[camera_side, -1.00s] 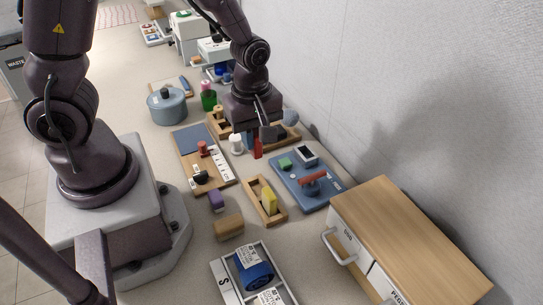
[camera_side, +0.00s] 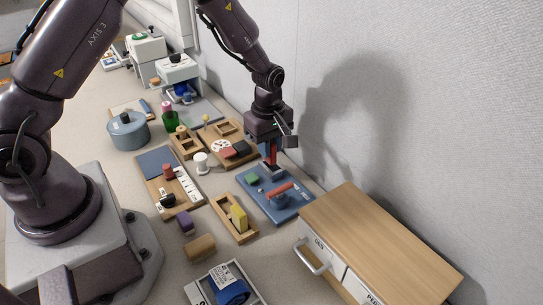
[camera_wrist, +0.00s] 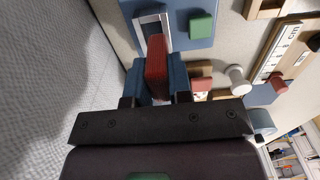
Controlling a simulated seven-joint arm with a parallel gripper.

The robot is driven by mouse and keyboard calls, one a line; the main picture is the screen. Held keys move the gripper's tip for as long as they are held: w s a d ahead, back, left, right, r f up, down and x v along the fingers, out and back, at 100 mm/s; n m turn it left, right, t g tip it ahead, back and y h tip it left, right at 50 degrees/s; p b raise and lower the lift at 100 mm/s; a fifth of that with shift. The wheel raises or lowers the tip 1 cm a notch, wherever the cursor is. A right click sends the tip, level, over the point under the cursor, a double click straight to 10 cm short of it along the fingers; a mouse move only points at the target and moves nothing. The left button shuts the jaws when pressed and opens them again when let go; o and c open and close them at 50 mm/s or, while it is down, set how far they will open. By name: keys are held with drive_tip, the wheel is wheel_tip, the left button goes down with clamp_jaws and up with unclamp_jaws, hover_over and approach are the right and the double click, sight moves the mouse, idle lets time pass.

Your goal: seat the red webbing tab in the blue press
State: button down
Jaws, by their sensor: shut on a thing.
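My gripper (camera_side: 270,148) is shut on the red webbing tab (camera_side: 272,156) and holds it upright, pointing down. In the wrist view the tab (camera_wrist: 156,66) sits between the blue fingers (camera_wrist: 158,86). The blue press (camera_side: 285,212) is a flat blue board near the wall, with a red-handled lever (camera_side: 280,188), a green block (camera_side: 253,180) and a pale metal frame at its far end. The tab is over this frame (camera_wrist: 140,27), at its near side in the wrist view. I cannot tell whether they touch. The gripper partly hides the frame.
A wooden drawer cabinet (camera_side: 378,245) stands just in front of the press. A wooden tray with a yellow block (camera_side: 238,217) lies left of it. A white spool (camera_side: 201,162) and a wooden board of small parts are behind left. The wall is close on the right.

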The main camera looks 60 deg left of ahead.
sight(272, 157)
drive_tip(key=shift+w+f, duration=0.25)
drive_tip(key=shift+f, duration=0.05)
drive_tip(key=shift+w+f, duration=0.1)
drive_tip(key=shift+f, duration=1.55)
drive_tip(key=c, duration=1)
unclamp_jaws()
drive_tip(key=shift+f, duration=0.1)
drive_tip(key=shift+c, duration=0.2)
